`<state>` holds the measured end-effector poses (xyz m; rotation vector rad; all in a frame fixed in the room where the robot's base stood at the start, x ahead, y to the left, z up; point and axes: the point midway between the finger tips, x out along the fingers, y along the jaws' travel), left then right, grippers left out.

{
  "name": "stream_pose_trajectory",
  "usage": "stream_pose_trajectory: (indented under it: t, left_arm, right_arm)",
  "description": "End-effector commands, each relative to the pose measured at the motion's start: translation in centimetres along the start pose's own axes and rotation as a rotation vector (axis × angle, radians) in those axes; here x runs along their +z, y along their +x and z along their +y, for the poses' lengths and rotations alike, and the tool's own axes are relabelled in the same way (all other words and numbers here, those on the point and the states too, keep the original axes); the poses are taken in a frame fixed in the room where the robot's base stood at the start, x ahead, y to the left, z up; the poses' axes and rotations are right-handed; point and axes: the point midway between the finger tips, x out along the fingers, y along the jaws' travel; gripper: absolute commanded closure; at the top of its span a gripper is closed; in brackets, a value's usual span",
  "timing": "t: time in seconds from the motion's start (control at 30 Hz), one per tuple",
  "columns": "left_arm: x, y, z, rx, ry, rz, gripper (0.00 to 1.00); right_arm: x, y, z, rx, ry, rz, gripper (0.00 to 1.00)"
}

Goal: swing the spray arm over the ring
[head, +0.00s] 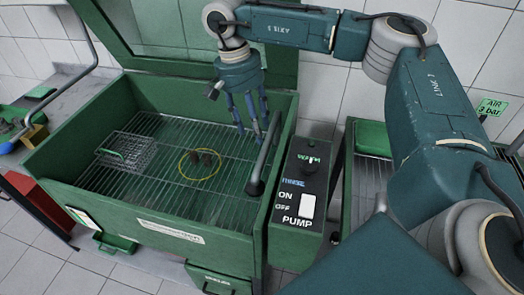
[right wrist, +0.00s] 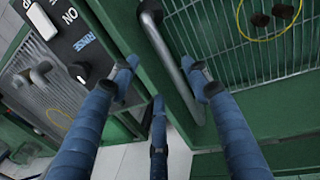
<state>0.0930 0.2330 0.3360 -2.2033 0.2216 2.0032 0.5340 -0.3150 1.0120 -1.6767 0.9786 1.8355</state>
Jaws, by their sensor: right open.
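The spray arm (head: 264,155) is a grey tube. It rises from a dark pivot at the right front of the green wash cabinet and points back along the cabinet's right wall. The yellow ring (head: 181,168) lies on the wire grate to its left, with two dark parts inside; the spray arm is not over it. My right gripper (head: 252,128) is open, fingers down, near the tube's far end. In the right wrist view, the spray arm (right wrist: 172,68) passes between the spread fingers of my right gripper (right wrist: 162,85); contact cannot be told. My left gripper is out of view.
The green cabinet (head: 60,196) has its lid raised. A wire basket (head: 128,150) stands on the grate's left. The pump panel (head: 299,190), with knob and white switch, adjoins the cabinet's right side. The grate between ring and spray arm looks clear.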

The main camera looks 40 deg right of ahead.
Motion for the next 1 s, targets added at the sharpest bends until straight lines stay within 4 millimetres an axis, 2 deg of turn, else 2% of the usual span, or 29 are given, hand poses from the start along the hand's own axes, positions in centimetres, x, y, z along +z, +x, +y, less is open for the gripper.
stream_pose_trajectory:
  t: [0.17, 0.4, 0.6, 0.8, 1.0]
  left_arm:
    - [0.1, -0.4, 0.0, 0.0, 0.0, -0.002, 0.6]
    - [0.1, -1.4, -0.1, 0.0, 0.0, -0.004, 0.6]
    - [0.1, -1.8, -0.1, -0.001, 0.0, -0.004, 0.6]
    - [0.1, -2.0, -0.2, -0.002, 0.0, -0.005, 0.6]
    - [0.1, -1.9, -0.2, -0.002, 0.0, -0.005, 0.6]
  right_arm:
    - [-0.1, 1.8, 0.3, 0.009, 0.001, 0.001, 0.53]
    - [0.0, 6.4, 0.3, 0.008, 0.001, -0.001, 0.53]
    - [0.0, 9.3, 0.2, 0.006, 0.001, 0.0, 0.53]
    - [0.0, 10.6, 0.2, 0.003, 0.002, 0.0, 0.53]
    - [0.0, 10.7, 0.1, 0.003, 0.002, 0.0, 0.53]
